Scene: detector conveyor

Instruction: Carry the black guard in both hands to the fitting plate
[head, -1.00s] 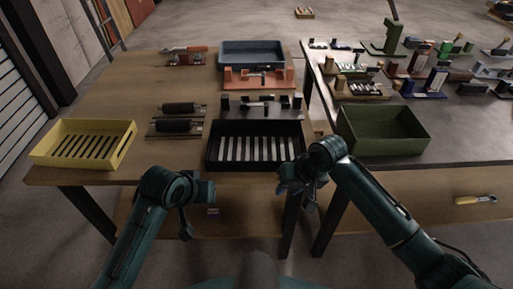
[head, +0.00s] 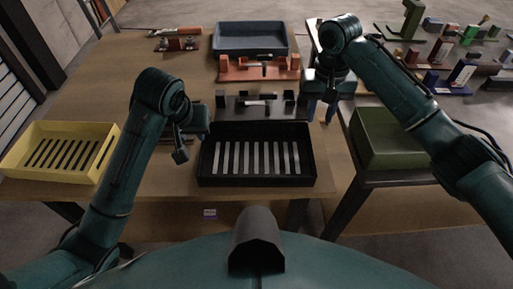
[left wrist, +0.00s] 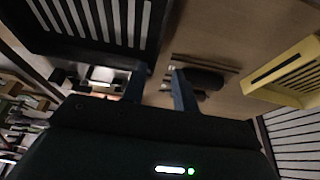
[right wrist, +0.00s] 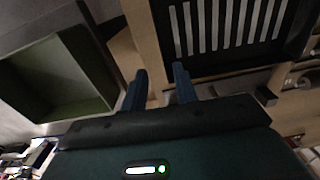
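The black guard (head: 256,182), a shallow tray-like frame with slots, lies on the wooden table in the head view. It also shows in the left wrist view (left wrist: 40,42) and the right wrist view (right wrist: 222,62). A dark plate with upright blocks (head: 235,113) lies just behind it, and an orange plate with blocks (head: 240,75) farther back; I cannot tell which is the fitting plate. My left gripper (left wrist: 158,80) is open and empty, beside the guard's left side. My right gripper (right wrist: 160,82) is open and empty, beyond its right back corner.
A yellow slotted tray (head: 100,165) lies at the table's left. A blue-grey bin (head: 250,50) stands at the back. A green bin (head: 385,160) stands at the right, by a gap between tables. Dark rollers (left wrist: 205,78) lie left of the guard, partly hidden by my left arm.

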